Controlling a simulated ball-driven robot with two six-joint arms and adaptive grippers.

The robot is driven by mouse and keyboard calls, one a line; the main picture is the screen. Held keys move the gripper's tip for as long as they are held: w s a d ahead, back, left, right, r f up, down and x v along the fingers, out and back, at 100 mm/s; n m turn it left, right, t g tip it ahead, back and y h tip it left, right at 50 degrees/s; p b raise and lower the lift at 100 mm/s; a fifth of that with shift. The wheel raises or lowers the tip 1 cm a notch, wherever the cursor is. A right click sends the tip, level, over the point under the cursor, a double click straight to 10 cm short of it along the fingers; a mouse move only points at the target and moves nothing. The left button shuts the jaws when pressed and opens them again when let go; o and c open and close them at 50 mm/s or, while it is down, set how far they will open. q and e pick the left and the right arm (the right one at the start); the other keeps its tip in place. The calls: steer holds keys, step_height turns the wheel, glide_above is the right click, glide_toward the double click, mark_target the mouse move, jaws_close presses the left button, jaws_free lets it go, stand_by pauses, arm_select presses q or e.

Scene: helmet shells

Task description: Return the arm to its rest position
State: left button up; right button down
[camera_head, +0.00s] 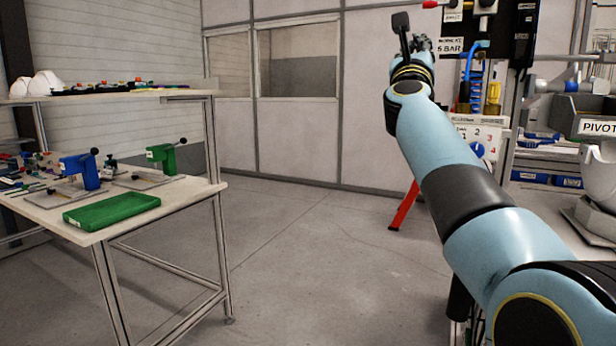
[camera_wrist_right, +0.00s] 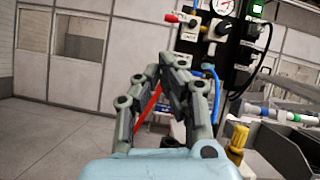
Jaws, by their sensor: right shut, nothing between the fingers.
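My right arm (camera_head: 440,160) comes in from the lower right of the head view and stretches forward and up. My right gripper (camera_head: 424,42) is at its far end, in front of the pale wall panels and left of a black panel. In the right wrist view the gripper (camera_wrist_right: 174,62) has its fingertips together, with nothing between them. It is in the air and touches nothing that I can see. My left gripper is not in view.
A workbench (camera_head: 180,200) with a green tray (camera_head: 112,210), blue and green presses and white helmets (camera_head: 44,83) on its shelf stands left. A black panel (camera_head: 512,50) with gauge and hoses, a grey bin (camera_head: 580,115) and a white shell are right. Middle floor is clear.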

steer(key=s+f+n+g+y, duration=0.35)
steer(key=f+n, duration=0.55)
steer(key=f, duration=1.4)
steer(key=s+f+n+g+y, duration=0.35)
steer(key=f+n, duration=0.55)
steer(key=f, duration=1.3)
steer(key=s+f+n+g+y, duration=0.1)
steer(key=s+f+n+g, duration=0.15)
steer(key=s+f, duration=0.5)
steer(key=s+f+n+g, duration=0.1)
steer(key=s+f+n, duration=0.35)
steer(key=f, duration=0.55)
steer(key=s+d+f+n+g, duration=0.2)
steer(key=s+f+n+g, duration=0.1)
steer(key=s+f, duration=0.65)
steer(key=s+d+f+n+g, duration=0.2)
steer(key=s+f, duration=0.5)
steer(key=s, duration=0.6)
steer(key=s+d+f+n+g, duration=0.2)
steer(key=s, duration=0.8)
steer(key=s+d+f+n+g, duration=0.2)
steer(key=s+f+n, duration=0.1)
steer(key=s, duration=0.8)
steer(key=s+d+f+n+g, duration=0.2)
steer(key=s, duration=0.8)
steer(key=shift+s+f+h, duration=0.3)
steer(key=shift+s, duration=0.05)
steer(key=shift+g, duration=0.25)
